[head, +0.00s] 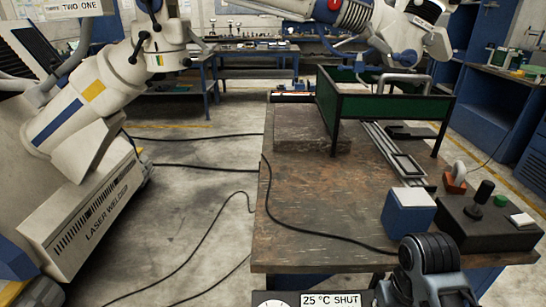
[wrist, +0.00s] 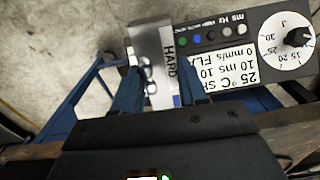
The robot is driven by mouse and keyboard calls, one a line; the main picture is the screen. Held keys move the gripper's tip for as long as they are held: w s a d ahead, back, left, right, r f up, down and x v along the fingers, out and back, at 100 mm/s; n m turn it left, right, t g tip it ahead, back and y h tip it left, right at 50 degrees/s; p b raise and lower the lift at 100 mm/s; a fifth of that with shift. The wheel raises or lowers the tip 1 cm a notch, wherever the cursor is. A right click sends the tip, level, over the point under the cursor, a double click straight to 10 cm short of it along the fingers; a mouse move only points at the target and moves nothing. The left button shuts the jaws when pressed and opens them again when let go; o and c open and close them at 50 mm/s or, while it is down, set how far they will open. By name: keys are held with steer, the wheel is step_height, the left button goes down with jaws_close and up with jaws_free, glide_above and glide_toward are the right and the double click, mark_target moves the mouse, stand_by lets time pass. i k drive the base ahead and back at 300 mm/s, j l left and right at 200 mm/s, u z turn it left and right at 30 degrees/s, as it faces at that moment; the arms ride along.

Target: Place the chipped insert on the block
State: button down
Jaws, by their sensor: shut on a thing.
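In the wrist view, the two blue fingers of my gripper (wrist: 157,82) stand apart, one on each side of a silver-grey piece marked "HARD" (wrist: 150,40). The gripper looks shut on this piece. Small shiny details show on it near the left finger. I cannot tell whether this piece is the chipped insert, and no chip shows. In the head view, a blue block with a pale top (head: 408,212) stands at the right of the brown table; I cannot tell if it is the task's block. My fingers do not show clearly in the head view.
A panel reading "25 °C SHUT" (head: 330,299) is at the bottom of the head view; its display and dial (wrist: 285,40) lie right of the fingers. A black joystick box (head: 490,230) stands right of the blue block. A cable crosses the table (head: 310,195), otherwise largely clear at left.

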mark_target(303, 132)
steer(key=i+j+u, duration=0.1)
steer(key=u, duration=0.3)
steer(key=j+u, duration=0.1)
steer(key=u, duration=0.3)
steer(key=i+u, duration=0.15)
steer(key=u, duration=0.2)
steer(key=i+j+u, duration=0.1)
steer(key=u, duration=0.3)
steer(key=i+j+u, duration=0.2)
steer(key=i+u, duration=0.15)
steer(key=i, duration=0.3)
steer(key=i+u, duration=0.35)
steer(key=i, duration=0.25)
steer(key=i+z, duration=0.35)
steer(key=i, duration=0.4)
steer(key=i+j+z, duration=0.1)
steer(key=i+z, duration=0.3)
steer(key=i, duration=0.3)
steer(key=i+z, duration=0.15)
steer(key=z, duration=0.25)
steer(key=i+j+z, duration=0.1)
steer(key=z, duration=0.25)
steer(key=i+j+z, duration=0.1)
steer(key=z, duration=0.7)
steer(key=i+j+z, duration=0.1)
steer(key=z, duration=0.3)
steer(key=j+z, duration=0.2)
steer(key=z, duration=0.15)
steer(key=i+j+z, duration=0.1)
steer(key=z, duration=0.3)
